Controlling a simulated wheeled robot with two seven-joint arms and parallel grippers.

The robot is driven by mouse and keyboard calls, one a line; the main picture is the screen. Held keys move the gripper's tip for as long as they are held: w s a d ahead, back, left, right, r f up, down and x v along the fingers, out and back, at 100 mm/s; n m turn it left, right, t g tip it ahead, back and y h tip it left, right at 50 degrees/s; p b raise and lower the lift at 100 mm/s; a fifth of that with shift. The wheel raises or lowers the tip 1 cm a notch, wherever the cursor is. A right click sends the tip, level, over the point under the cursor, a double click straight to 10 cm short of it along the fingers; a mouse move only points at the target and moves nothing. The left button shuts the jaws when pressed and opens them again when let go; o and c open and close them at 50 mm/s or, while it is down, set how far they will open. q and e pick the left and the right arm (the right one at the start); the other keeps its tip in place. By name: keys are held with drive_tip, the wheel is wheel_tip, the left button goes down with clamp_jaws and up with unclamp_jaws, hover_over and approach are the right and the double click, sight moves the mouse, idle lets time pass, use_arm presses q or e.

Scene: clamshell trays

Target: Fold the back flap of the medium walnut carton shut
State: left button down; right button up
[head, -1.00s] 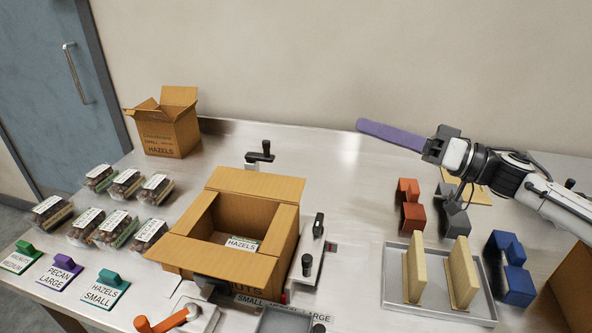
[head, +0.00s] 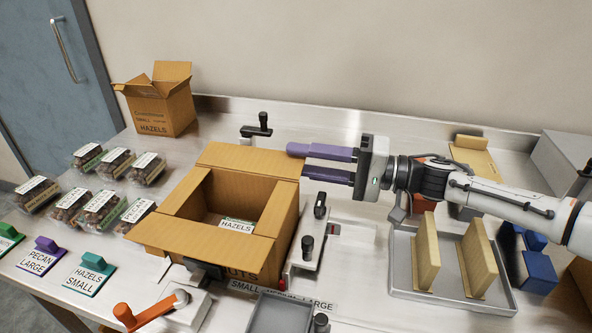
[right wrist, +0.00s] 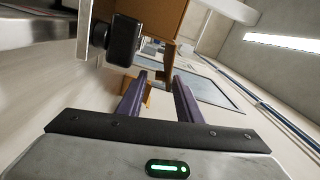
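The medium walnut carton (head: 262,256) stands open in the middle of the table, its printed front partly hidden. Its back flap (head: 250,159) is open and leans away from the opening; its exact angle is hard to tell. The side and front flaps are also spread out. A card reading HAZELS (head: 237,225) shows inside. My right gripper (head: 298,162) has two purple fingers, apart and empty. It points left, with its fingertips at the right end of the back flap; I cannot tell whether they touch. The fingers also show apart in the right wrist view (right wrist: 159,88). My left gripper is not in view.
Black-knobbed clamps stand behind (head: 258,128) and right (head: 307,245) of the carton; an orange-handled one (head: 150,315) is in front. A small hazels carton (head: 165,112) and several clamshells (head: 148,168) are left. A grey tray (head: 400,275) with tan panels is right.

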drive_tip(key=shift+w+a+b, duration=0.2)
drive_tip(key=shift+a+b, duration=0.15)
drive_tip(key=shift+a, duration=0.55)
drive_tip(key=shift+r, duration=0.1)
drive_tip(key=shift+c, duration=0.4)
clamp_jaws()
